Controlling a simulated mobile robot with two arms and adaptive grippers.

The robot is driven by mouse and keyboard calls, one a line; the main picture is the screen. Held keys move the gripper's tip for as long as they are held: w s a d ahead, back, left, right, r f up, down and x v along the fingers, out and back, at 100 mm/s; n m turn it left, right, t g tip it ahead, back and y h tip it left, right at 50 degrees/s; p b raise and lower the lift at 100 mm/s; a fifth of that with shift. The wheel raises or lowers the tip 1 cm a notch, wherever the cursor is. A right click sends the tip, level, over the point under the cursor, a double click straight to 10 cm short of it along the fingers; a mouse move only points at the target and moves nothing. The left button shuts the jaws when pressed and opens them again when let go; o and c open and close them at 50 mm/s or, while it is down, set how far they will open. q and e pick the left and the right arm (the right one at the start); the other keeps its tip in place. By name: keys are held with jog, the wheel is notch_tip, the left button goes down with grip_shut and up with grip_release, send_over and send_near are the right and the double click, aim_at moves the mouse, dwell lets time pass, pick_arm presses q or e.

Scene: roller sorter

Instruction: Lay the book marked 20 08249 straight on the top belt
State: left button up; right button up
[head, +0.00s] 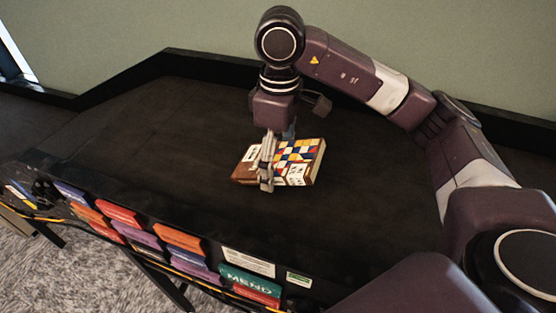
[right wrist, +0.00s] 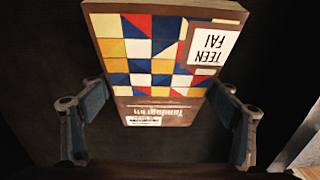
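One book (head: 307,151) lies flat on the dark belt (head: 180,125), turned at an angle to the front edge. Its brown cover has red, blue, yellow and white blocks. In the right wrist view the book (right wrist: 150,60) shows a "TEEN FAI" label and a small white barcode label, whose number is too small to read. My right gripper (head: 275,162) is above the book, pointing down. In its wrist view the fingers (right wrist: 162,88) are spread on either side of the book, with a gap at the left finger; contact at the right one is unclear. My left gripper is out of view.
A raised black rim (head: 125,76) runs along the back of the belt. Coloured items such as a red one (head: 120,214) and a green one marked "MEND" (head: 246,281) sit below the front edge. The belt left of the book is clear.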

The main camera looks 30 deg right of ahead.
aim_at(279, 156)
jog(key=shift+o, duration=1.3)
jog(key=shift+r, duration=0.1)
jog(key=shift+r, duration=0.15)
notch_tip(279, 156, up, 12)
jog(key=p, duration=0.1)
jog(key=shift+w+d, duration=0.15)
jog(key=shift+w, duration=0.05)
